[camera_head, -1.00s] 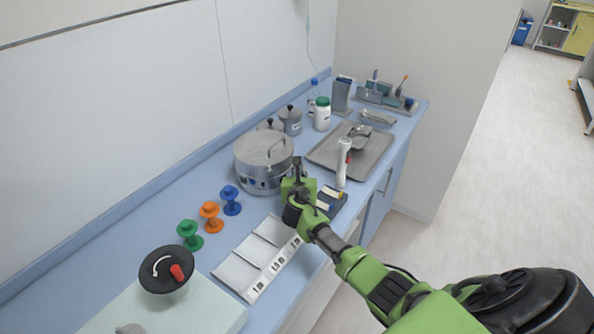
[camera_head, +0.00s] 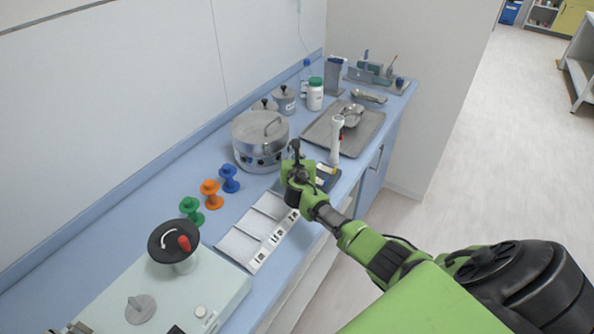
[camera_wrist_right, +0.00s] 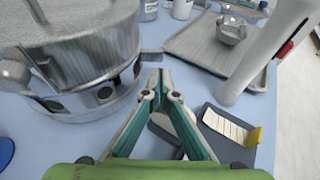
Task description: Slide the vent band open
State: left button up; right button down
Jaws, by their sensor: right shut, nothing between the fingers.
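A grey metal drum (camera_head: 262,132) with a lid handle stands on the blue counter. Its vent band (camera_head: 268,160) runs around the lower wall, with dark holes showing. In the right wrist view the band (camera_wrist_right: 72,104) fills the left side, and a small tab (camera_wrist_right: 152,54) sticks out on its right. My right gripper (camera_head: 295,147) is just right of the drum. In the wrist view its fingertips (camera_wrist_right: 161,76) are together and empty, close to the tab; I cannot tell whether they touch it. My left gripper is not in view.
A metal tray (camera_head: 345,128) and a white upright cylinder (camera_head: 336,140) stand right of the drum. A dark tray (camera_wrist_right: 228,134) lies below the gripper. Blue, orange and green spools (camera_head: 211,193) and a white divided tray (camera_head: 258,228) are nearer. Bare counter (camera_head: 120,235) shows left of the spools.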

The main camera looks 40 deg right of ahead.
jog(key=v, duration=0.3)
jog(key=shift+w+r, duration=0.1)
jog(key=shift+r, duration=0.2)
jog(key=shift+f, duration=0.15)
jog(key=shift+s+d+f, duration=0.1)
jog(key=shift+s+f, duration=0.1)
jog(key=shift+s, duration=0.05)
jog(key=shift+v, duration=0.95)
jog(key=v, duration=0.4)
jog(key=shift+d+r, duration=0.15)
jog(key=shift+s, duration=0.45)
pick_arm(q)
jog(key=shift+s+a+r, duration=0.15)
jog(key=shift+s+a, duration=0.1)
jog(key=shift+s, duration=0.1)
pick_arm(e)
jog(key=shift+s+a+r, duration=0.1)
jog(key=shift+a+r, duration=0.05)
jog(key=shift+a, duration=0.15)
